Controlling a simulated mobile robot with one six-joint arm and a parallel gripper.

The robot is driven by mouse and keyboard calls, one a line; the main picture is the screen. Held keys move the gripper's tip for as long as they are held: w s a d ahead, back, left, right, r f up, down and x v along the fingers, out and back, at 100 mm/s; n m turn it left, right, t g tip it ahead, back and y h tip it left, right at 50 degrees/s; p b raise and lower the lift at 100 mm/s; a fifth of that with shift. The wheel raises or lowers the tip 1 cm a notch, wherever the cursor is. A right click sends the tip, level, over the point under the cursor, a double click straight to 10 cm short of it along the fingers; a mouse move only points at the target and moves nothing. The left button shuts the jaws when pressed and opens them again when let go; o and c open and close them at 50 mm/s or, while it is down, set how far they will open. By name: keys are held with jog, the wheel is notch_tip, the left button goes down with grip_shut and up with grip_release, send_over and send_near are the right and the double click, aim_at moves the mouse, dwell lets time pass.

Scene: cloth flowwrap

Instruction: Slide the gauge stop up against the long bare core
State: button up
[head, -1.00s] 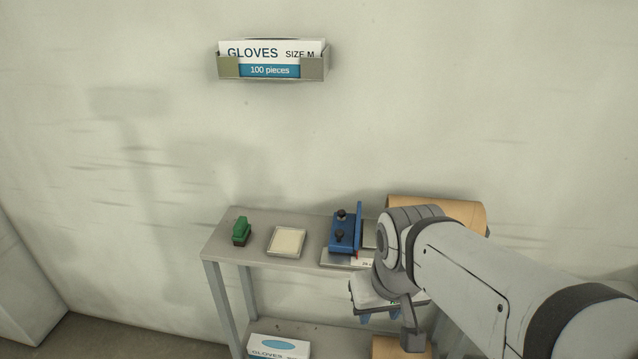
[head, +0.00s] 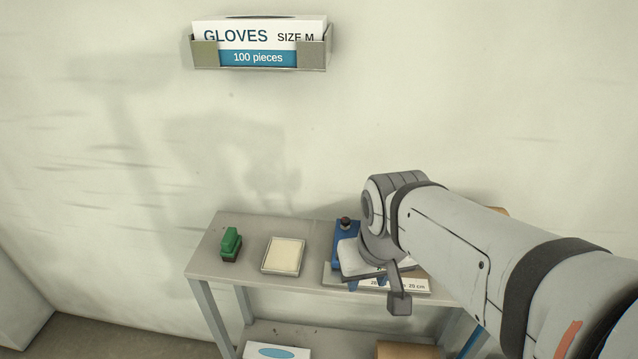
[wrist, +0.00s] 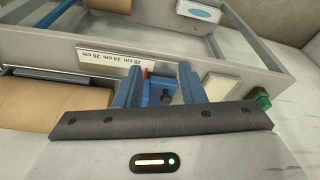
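The gauge stop (head: 343,232) is a blue block with dark knobs on the bench top, partly hidden behind my gripper in the head view. In the wrist view the gauge stop (wrist: 164,92) shows between and below my fingers, with a dark knob and a small red mark beside it. A white scale strip (wrist: 108,61) with centimetre marks lies next to it. My gripper (head: 368,284) is open above the stop; its blue fingers (wrist: 159,72) stand apart, and I cannot tell whether they touch it. A brown roll (wrist: 55,103) lies left in the wrist view; I cannot tell whether it is the long bare core.
A cream pad in a tray (head: 284,254) and a green-handled tool (head: 230,242) stand on the bench's left part. A glove box (head: 258,45) hangs on the wall. Boxes and a brown item (head: 405,350) are on the lower shelf.

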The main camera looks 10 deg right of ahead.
jog(key=shift+o, duration=0.3)
jog(key=shift+o, duration=0.4)
jog(key=shift+w+r, duration=0.1)
jog(key=w+m+g+p, duration=0.1)
jog(key=w+m+p, duration=0.1)
jog(key=w+m, duration=0.2)
jog(key=w+r+m+p, duration=0.1)
jog(key=w+m+p, duration=0.1)
jog(key=w+m, duration=0.2)
jog(key=w+m+g+p, duration=0.1)
jog(key=w+m+p, duration=0.2)
jog(key=w, duration=0.2)
jog(key=shift+w+a+r+m+g, duration=0.1)
jog(key=shift+w+r+m+g, duration=0.2)
jog(key=shift+m, duration=0.1)
jog(key=shift+w+f+m, duration=0.15)
jog(key=shift+f+m, duration=0.05)
jog(key=shift+m, duration=0.1)
notch_tip(320, 180, down, 8)
jog(key=shift+r+p, duration=0.1)
jog(key=shift+p, duration=0.2)
jog(key=shift+c, duration=0.2)
